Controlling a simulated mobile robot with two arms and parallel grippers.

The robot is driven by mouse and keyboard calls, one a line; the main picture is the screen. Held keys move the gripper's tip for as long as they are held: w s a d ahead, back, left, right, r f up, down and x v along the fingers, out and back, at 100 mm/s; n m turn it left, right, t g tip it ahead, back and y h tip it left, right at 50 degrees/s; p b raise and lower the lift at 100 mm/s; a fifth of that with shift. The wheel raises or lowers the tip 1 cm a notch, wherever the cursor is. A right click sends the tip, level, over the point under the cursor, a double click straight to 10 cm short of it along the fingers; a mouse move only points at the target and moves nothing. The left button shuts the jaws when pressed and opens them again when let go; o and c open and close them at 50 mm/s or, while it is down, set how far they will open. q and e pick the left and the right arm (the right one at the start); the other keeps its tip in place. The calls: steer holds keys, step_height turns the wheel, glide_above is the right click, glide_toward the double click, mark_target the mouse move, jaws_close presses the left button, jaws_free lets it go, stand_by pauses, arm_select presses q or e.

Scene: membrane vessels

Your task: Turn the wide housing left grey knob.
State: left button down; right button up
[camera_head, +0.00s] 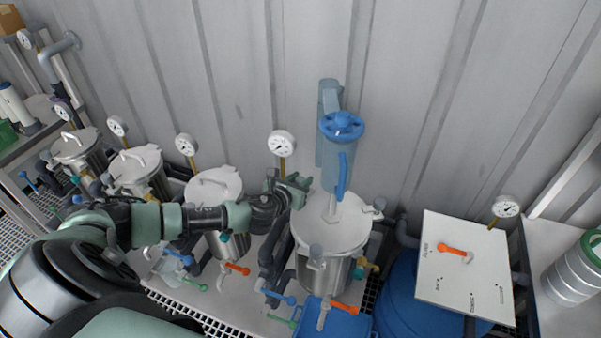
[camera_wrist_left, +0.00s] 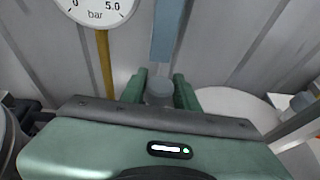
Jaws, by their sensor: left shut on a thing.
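The wide housing (camera_head: 330,232) is the large metal vessel with a pale round lid, right of the middle in the head view. Its lid also shows at the right in the left wrist view (camera_wrist_left: 232,103). My left gripper (camera_head: 299,190) is at the lid's left edge. In the left wrist view its two green fingers are shut on the left grey knob (camera_wrist_left: 159,88), one finger on each side. The knob's lower part is hidden behind the gripper body.
A pressure gauge (camera_head: 282,143) stands close behind my left gripper. Narrower vessels (camera_head: 215,190) stand to the left. A white panel (camera_head: 465,270) with an orange lever is at the right.

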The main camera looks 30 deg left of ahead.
arm_select(q)
steer(key=shift+d+r+n+y+p, duration=0.1)
steer(key=shift+n+y+p, duration=0.3)
steer(key=shift+n+y, duration=0.15)
steer(key=shift+d+r+n+y+p, duration=0.1)
steer(key=shift+n+y+p, duration=0.25)
steer(key=shift+n+y, duration=0.15)
steer(key=shift+n+g+y+p, duration=0.55)
steer(key=shift+n+g+y, duration=0.25)
steer(key=shift+y, duration=0.25)
steer(key=shift+a+f+n+g+y+p, duration=0.15)
steer(key=shift+n+g+y+p, duration=0.15)
steer(key=shift+n+g+y, duration=1.1)
steer(key=shift+n+y, duration=0.7)
steer(key=shift+n, duration=0.15)
arm_select(e)
steer(key=shift+r, duration=2.2)
arm_select(q)
steer(key=shift+a, duration=0.1)
steer(key=c, duration=1.1)
jaws_free()
steer(key=shift+o, duration=0.2)
